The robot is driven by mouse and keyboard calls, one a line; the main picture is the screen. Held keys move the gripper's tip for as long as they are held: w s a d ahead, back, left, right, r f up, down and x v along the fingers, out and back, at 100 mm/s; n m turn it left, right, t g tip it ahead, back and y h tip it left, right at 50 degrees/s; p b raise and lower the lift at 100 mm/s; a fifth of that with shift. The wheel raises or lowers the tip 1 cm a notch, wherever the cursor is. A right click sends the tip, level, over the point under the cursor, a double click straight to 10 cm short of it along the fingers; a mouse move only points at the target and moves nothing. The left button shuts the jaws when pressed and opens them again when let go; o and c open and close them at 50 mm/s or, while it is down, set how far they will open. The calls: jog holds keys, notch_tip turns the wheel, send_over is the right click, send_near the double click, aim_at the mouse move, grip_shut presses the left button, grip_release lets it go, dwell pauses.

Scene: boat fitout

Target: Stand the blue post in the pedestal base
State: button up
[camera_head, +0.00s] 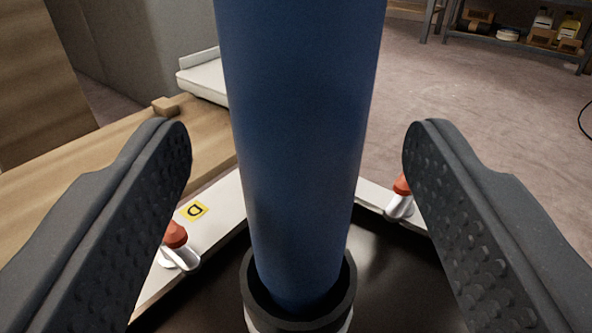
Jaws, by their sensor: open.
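The blue post (300,130) stands roughly upright in the middle of the camera_head view, its top cut off by the frame edge. Its lower end is inside the dark round collar of the pedestal base (345,300). A dark gap shows between post and collar at the near side; how deep the post sits is hidden. My gripper (294,150) is open, with one dark studded finger on each side of the post. Clear space shows between each finger and the post.
A pale frame with a yellow label (194,211) surrounds the dark surface around the collar. Red-tipped clamps (175,240) and (400,195) sit on it at left and right. A wooden bench (120,150) is at left. A shelf (520,35) stands far right, across open floor.

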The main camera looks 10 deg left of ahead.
jog(key=s+d+p, duration=0.1)
jog(key=s+p, duration=0.1)
jog(key=s, duration=0.8)
jog(key=shift+s+f, duration=0.1)
jog(key=shift+s, duration=0.05)
